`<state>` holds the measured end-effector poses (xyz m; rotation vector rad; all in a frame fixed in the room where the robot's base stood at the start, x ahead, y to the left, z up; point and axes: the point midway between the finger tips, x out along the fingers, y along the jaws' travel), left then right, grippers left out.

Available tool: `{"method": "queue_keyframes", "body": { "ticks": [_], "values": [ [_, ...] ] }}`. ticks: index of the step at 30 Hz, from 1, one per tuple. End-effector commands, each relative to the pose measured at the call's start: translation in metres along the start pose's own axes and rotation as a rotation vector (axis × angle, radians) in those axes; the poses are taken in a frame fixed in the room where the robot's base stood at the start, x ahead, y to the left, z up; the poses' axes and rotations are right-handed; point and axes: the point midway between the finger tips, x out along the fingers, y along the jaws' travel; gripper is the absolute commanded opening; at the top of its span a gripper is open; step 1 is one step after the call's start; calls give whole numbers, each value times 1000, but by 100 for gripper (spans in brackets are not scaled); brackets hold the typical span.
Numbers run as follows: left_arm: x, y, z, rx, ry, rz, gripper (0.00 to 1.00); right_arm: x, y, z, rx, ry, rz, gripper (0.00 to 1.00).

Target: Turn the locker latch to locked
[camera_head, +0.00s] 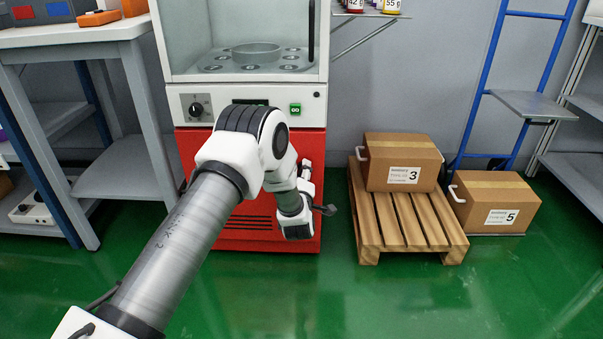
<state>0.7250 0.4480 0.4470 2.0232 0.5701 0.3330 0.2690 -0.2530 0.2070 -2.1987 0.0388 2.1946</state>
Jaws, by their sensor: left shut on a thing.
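My left arm reaches in from the lower left and bends down in front of the red cabinet (188,150). This cabinet is the lower part of a white machine. My left gripper (325,209) is small and dark, at the right edge of the red front. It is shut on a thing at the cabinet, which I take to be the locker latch. My wrist hides the latch, so its shape and its angle cannot be seen. My right gripper is not in view.
A dial (196,107) and a green switch (295,109) sit on the machine's white panel. A wooden pallet (408,222) with a carton (402,150) stands close on the right, another carton (497,190) beside it. A grey workbench (80,32) is on the left. The green floor in front is clear.

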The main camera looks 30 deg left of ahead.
Motion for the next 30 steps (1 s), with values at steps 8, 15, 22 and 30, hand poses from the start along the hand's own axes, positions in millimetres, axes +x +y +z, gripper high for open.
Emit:
{"method": "queue_keyframes", "body": {
  "ticks": [8,15,22,30],
  "values": [
    [0,-2,0,-248,-1,-1,15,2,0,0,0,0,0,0],
    [0,-2,1,-413,-1,-1,15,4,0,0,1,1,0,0],
    [0,-2,1,-501,-1,-1,15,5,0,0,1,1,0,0],
    [0,-2,1,-530,-1,-1,15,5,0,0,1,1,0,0]
  ]
}}
